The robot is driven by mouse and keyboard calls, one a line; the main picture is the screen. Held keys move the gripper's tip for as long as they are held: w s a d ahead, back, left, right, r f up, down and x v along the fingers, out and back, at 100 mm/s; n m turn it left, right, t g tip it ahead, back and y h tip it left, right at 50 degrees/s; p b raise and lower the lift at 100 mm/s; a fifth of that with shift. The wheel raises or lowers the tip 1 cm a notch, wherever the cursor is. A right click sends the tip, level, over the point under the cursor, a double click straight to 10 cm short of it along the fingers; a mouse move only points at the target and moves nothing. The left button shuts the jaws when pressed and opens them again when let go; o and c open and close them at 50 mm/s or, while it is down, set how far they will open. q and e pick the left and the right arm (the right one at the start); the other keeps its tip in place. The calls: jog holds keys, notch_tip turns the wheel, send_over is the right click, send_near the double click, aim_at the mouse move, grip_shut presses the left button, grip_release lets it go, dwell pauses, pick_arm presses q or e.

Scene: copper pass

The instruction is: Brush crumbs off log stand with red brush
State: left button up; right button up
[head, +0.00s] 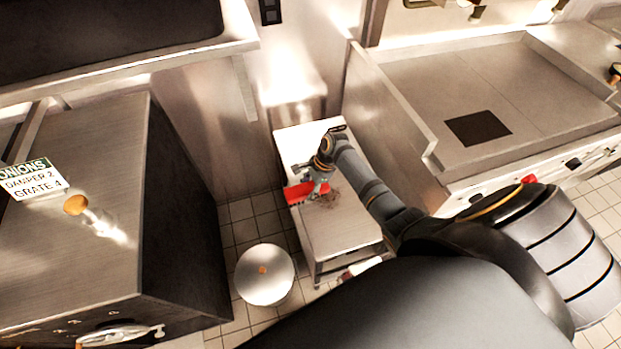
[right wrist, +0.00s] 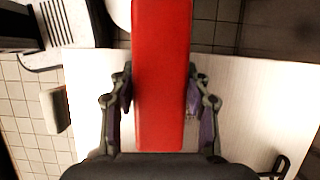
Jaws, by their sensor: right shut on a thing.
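The log stand (head: 340,235) is a low metal-topped stand in the middle of the head view. My right gripper (head: 319,187) is over its top, shut on the red brush (head: 298,193). In the right wrist view the brush (right wrist: 162,60) lies lengthwise between the two fingers of my right gripper (right wrist: 160,100), above the pale stand top (right wrist: 240,100). A patch of dark brown crumbs (head: 329,201) lies on the stand just right of the brush. Whether the bristles touch the top cannot be told. My left gripper is not in view.
A round metal-lidded bin (head: 265,275) stands on the tiled floor left of the stand. A large metal oven (head: 75,230) with a sign (head: 33,180) is farther left. A griddle counter (head: 480,90) borders the stand's right side.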

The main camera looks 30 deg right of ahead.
jog(key=shift+w+d+f, duration=0.1)
jog(key=shift+d+f, duration=0.4)
jog(key=shift+f, duration=0.3)
